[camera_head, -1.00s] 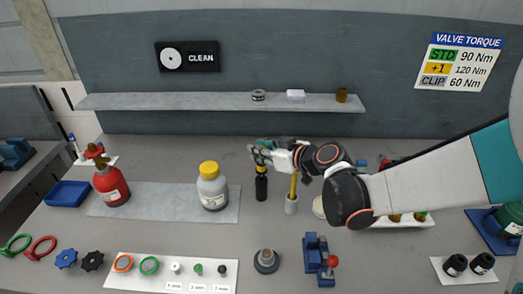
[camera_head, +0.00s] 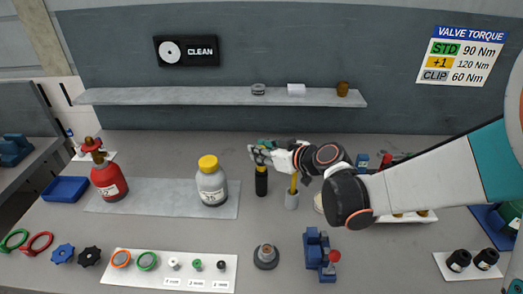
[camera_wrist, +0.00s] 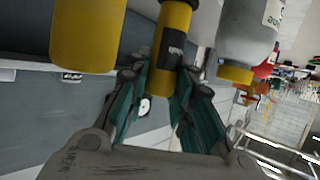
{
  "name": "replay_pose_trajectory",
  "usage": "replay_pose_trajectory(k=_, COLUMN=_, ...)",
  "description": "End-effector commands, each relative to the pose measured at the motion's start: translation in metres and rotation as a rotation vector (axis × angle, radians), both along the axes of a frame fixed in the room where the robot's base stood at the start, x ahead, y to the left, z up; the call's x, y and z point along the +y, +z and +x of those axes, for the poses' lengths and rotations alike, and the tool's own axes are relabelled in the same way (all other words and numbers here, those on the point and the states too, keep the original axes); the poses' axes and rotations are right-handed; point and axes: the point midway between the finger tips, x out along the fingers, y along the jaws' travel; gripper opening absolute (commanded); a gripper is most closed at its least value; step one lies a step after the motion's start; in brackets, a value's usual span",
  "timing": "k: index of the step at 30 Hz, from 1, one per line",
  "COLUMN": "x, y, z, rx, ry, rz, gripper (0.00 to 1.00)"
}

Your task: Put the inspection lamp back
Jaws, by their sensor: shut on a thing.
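The inspection lamp, as I take it, is a slim upright black cylinder with a yellow band (camera_head: 261,184) in the head view, left of the middle of the bench. My gripper (camera_head: 262,155) is shut on its upper end. In the wrist view the lamp (camera_wrist: 165,42), yellow with a black section, lies between the two green-padded fingers (camera_wrist: 160,95). I cannot tell whether its lower end touches the bench. Its top is hidden by my gripper.
A grey bottle (camera_head: 211,188) with a yellow cap stands left on a grey mat (camera_head: 145,204). A shelf (camera_head: 220,97) runs behind.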

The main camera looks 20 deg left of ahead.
Motion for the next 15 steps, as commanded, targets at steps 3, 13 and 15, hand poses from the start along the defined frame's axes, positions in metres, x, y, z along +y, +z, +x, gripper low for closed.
replay_pose_trajectory(k=3, x=0.0000, y=-0.0036, z=0.0000, rx=0.000, ry=0.000, rz=0.000, gripper=0.00)
replay_pose_trajectory(k=13, x=0.0000, y=-0.0109, z=0.0000, rx=0.000, ry=0.000, rz=0.000, gripper=0.00)
replay_pose_trajectory(k=15, x=0.0000, y=-0.0114, z=0.0000, rx=0.000, ry=0.000, rz=0.000, gripper=0.27)
